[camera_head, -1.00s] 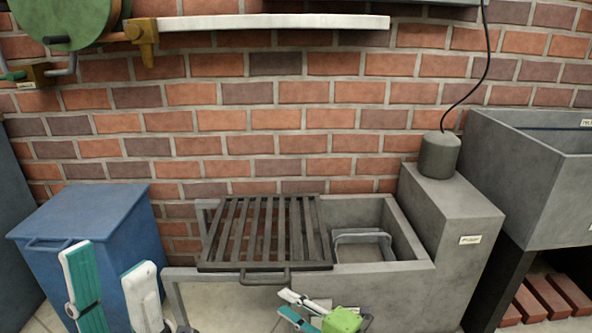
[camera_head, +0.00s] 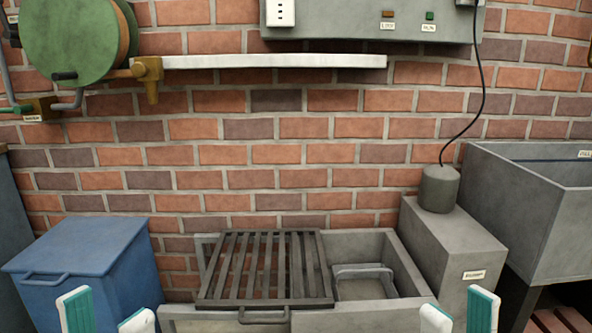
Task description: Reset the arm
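My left gripper (camera_head: 106,314) shows at the bottom left edge, in front of the blue bin. Its two white fingertips, one with a teal pad facing me, stand apart with nothing between them. My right gripper (camera_head: 459,314) shows at the bottom right, in front of the grey block. Its two fingertips also stand apart and empty. The rest of both arms is below the frame.
A blue lidded bin (camera_head: 84,252) stands left. A grey trough (camera_head: 405,272) with a dark slatted grate (camera_head: 225,284) is in the middle. A grey block (camera_head: 452,240) carries a corded cylinder (camera_head: 439,189). A grey sink (camera_head: 530,220) is right.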

